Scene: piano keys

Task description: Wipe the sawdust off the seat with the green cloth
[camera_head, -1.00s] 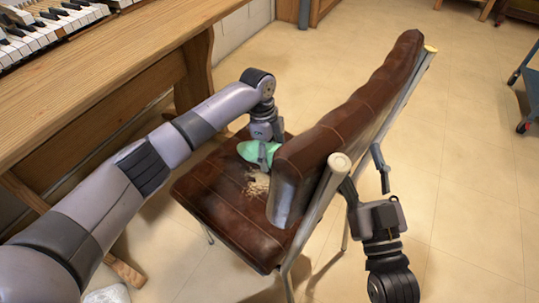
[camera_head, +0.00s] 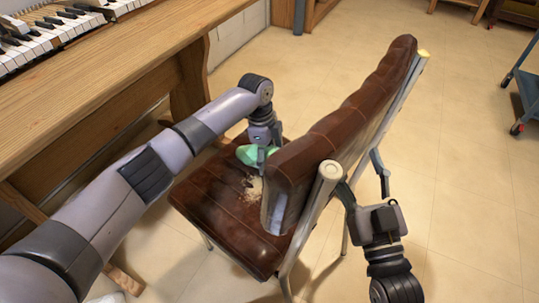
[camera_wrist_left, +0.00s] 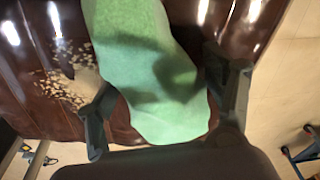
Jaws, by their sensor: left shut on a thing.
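The chair's brown leather seat (camera_head: 215,205) bears a pale patch of sawdust (camera_head: 255,189) near the backrest. My left gripper (camera_head: 263,153) is low over the far part of the seat, shut on the green cloth (camera_head: 246,155). The backrest partly hides that gripper and cloth. In the left wrist view the cloth (camera_wrist_left: 150,85) hangs between the two fingers (camera_wrist_left: 165,112), and sawdust crumbs (camera_wrist_left: 65,90) lie left of it on the leather. My right gripper (camera_head: 363,182) is open and empty behind the backrest, one finger close to the chair's frame; contact cannot be told.
The brown backrest (camera_head: 335,120) rises along the right side of the seat. A wooden bench (camera_head: 110,95) with piano keys (camera_head: 50,38) runs along the left. A blue cart (camera_head: 526,90) stands at the far right. The tiled floor right of the chair is clear.

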